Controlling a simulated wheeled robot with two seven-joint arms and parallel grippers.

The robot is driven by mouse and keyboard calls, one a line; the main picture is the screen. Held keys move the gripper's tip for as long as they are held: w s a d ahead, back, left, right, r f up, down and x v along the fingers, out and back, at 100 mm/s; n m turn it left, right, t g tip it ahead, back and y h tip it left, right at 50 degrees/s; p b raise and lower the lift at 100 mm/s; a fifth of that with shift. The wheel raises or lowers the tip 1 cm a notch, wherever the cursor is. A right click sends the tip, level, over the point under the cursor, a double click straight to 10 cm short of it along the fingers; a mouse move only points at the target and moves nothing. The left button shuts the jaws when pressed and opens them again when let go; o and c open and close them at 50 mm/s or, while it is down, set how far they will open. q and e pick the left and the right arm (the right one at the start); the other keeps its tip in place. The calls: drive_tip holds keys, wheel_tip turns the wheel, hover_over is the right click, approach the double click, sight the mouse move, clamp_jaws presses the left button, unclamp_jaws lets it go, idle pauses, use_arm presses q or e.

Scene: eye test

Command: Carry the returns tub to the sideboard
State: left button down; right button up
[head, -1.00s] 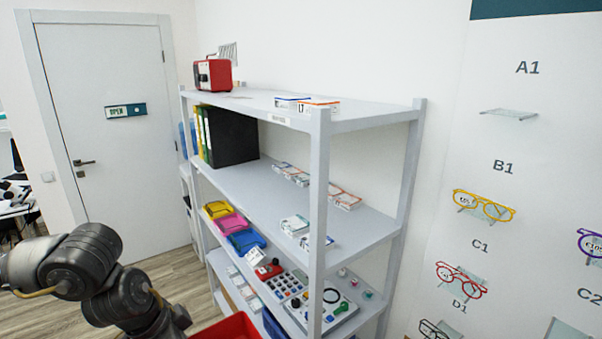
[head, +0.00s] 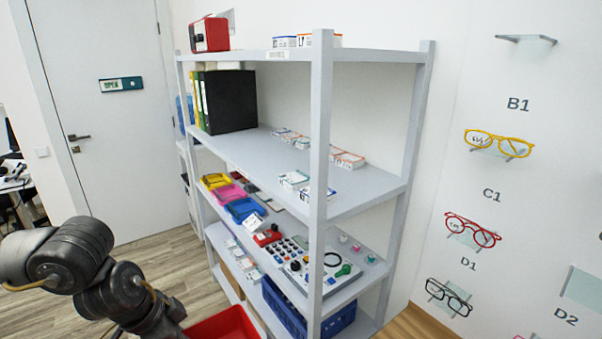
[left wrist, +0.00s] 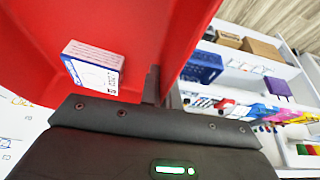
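The red returns tub (head: 226,326) shows at the bottom edge of the head view, mostly cut off. In the left wrist view its red inside (left wrist: 130,25) fills the upper left, with a small white box (left wrist: 92,68) in it. My left gripper (left wrist: 151,86) is at the tub's wall, with a dark finger against the red plastic; it looks shut on the wall, though the other finger is hidden. My left arm comes in from the left in the head view, its gripper out of frame. My right gripper is not in view. I cannot make out a sideboard.
A grey shelf unit (head: 318,190) stands close ahead, holding binders, small boxes, coloured trays and a blue crate (head: 340,318). A closed white door (head: 100,130) is at the left. Glasses displays (head: 498,143) hang on the right wall. Wooden floor (head: 160,262) is clear left of the shelves.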

use_arm(q)
wheel_tip(320, 180, down, 3)
drive_tip(key=shift+r+b, duration=0.1)
drive_tip(key=shift+b, duration=0.6)
drive_tip(key=shift+d, duration=0.1)
drive_tip(key=d, duration=1.5)
